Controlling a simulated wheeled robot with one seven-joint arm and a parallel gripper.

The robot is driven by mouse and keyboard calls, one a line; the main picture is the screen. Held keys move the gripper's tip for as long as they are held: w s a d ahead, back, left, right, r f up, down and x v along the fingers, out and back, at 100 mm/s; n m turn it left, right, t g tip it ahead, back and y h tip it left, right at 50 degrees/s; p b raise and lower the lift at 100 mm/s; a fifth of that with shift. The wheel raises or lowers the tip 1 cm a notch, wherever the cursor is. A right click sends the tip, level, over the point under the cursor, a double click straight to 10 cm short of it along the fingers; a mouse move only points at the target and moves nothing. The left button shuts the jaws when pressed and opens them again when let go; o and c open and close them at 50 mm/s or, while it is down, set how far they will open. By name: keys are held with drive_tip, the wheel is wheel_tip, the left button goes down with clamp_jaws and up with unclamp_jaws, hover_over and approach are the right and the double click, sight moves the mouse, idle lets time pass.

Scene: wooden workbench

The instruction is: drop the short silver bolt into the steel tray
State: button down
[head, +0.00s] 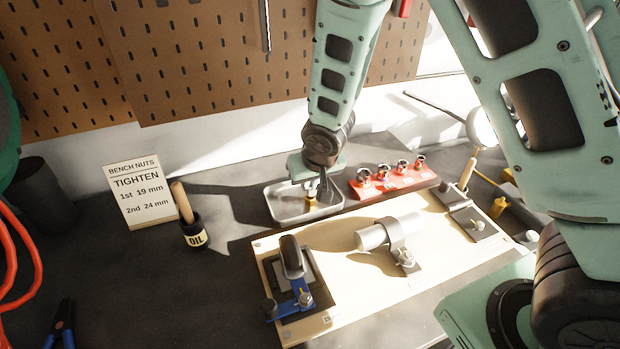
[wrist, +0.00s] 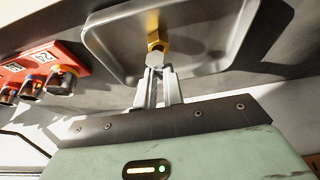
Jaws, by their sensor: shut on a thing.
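The steel tray (head: 281,208) is a shallow grey rectangle behind the wooden board. It fills the top of the wrist view (wrist: 112,42). My gripper (head: 311,187) points down over the tray. In the wrist view my gripper (wrist: 158,74) has its narrow fingers close together at a small bolt (wrist: 153,60) with a silver-grey hex face. A brass-coloured part (head: 310,201) shows just below the fingers, within the tray's outline. I cannot tell whether the silver and brass parts are one piece, or whether they touch the tray floor.
A red socket rack (head: 392,180) stands close right of the tray. The wooden board (head: 340,270) in front carries clamps and a pale cylinder (head: 371,238). An oil pot (head: 193,233) and a sign (head: 140,193) stand left. The pegboard wall (head: 200,60) is behind.

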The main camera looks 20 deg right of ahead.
drive_tip(key=shift+f, duration=0.1)
drive_tip(key=c, duration=1.4)
unclamp_jaws()
drive_tip(key=shift+c, duration=0.2)
drive_tip(key=b+v, duration=0.2)
drive_tip(key=v, duration=1.5)
drive_tip(key=shift+s, duration=0.15)
drive_tip(key=s+a+f+n+g, duration=0.1)
drive_tip(key=s+a+n+g, duration=0.1)
drive_tip(key=s, duration=0.8)
drive_tip(key=s+a+f+n+g, duration=0.2)
drive_tip(key=s+a+n, duration=0.2)
drive_tip(key=s, duration=0.7)
drive_tip(key=shift+a+f+n+g+y, duration=0.15)
drive_tip(key=shift+f+n+g+y, duration=0.2)
drive_tip(key=shift+n, duration=0.55)
